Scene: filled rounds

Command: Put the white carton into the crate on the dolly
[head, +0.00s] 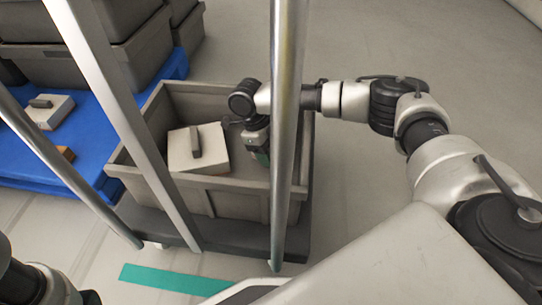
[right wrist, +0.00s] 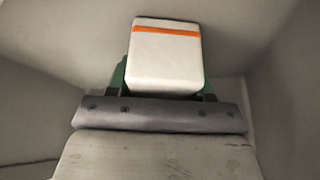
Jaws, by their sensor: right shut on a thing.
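The crate (head: 240,192) is grey and open-topped and stands on a dark dolly (head: 235,232). My right gripper (head: 262,158) reaches down inside the crate's right part, partly behind a metal post. In the right wrist view my right gripper (right wrist: 160,88) is shut on the white carton (right wrist: 166,60), which has an orange stripe near its far end. The carton is hidden in the head view. Grey walls surround it in the wrist view; I cannot tell whether it touches the crate floor. My left gripper is not in view.
A white box with a grey piece on top (head: 212,160) lies in the crate, left of my right gripper. Metal posts (head: 287,120) stand in front of the crate. A blue pallet (head: 88,125) at left bears grey crates (head: 135,55) and another white box (head: 50,113).

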